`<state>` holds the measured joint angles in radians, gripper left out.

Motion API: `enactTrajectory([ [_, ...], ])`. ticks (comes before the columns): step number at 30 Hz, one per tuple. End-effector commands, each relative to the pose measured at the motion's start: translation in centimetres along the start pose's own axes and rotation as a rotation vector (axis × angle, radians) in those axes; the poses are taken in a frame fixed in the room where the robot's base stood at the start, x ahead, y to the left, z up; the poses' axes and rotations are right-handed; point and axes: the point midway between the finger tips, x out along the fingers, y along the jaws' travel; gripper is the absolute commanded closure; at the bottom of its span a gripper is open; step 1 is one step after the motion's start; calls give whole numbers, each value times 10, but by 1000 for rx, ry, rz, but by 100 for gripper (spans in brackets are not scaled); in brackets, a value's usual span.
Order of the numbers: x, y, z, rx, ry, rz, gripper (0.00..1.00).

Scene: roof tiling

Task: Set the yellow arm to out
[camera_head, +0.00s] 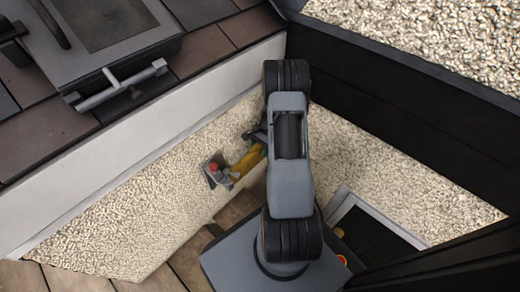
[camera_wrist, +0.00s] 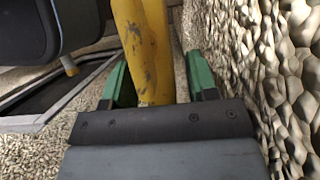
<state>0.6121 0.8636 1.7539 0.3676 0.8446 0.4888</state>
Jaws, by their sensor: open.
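The yellow arm (camera_head: 247,161) shows in the head view left of my arm, joined to a small grey bracket (camera_head: 212,172) with an orange-red knob. My arm hides its right end. In the wrist view the scuffed yellow arm (camera_wrist: 146,45) runs down from the top edge between the two green fingers of my gripper (camera_wrist: 160,82). The fingers are open, one on each side of it. A gap shows on the right side; contact on the left cannot be told. In the head view my gripper is mostly hidden behind my arm.
A pebbled surface (camera_head: 130,215) surrounds the bracket. A pale wall edge (camera_head: 140,125) and tiled roof (camera_head: 45,125) with a grey hatch (camera_head: 108,42) lie left. A dark wall (camera_head: 400,105) stands right. A dark framed panel (camera_head: 370,235) lies lower right. Rough pebbles (camera_wrist: 285,85) are close beside my gripper.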

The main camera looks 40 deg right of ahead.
Motion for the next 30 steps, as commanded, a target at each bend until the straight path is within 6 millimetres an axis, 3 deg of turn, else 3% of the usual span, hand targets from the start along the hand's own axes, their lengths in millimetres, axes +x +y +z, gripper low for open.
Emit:
enactTrajectory([
  [4, 0, 0, 0, 1, 0, 0, 48],
  [20, -1, 1, -1, 2, 0, 0, 98],
  [30, -1, 1, 1, 7, 0, -2, 100],
])
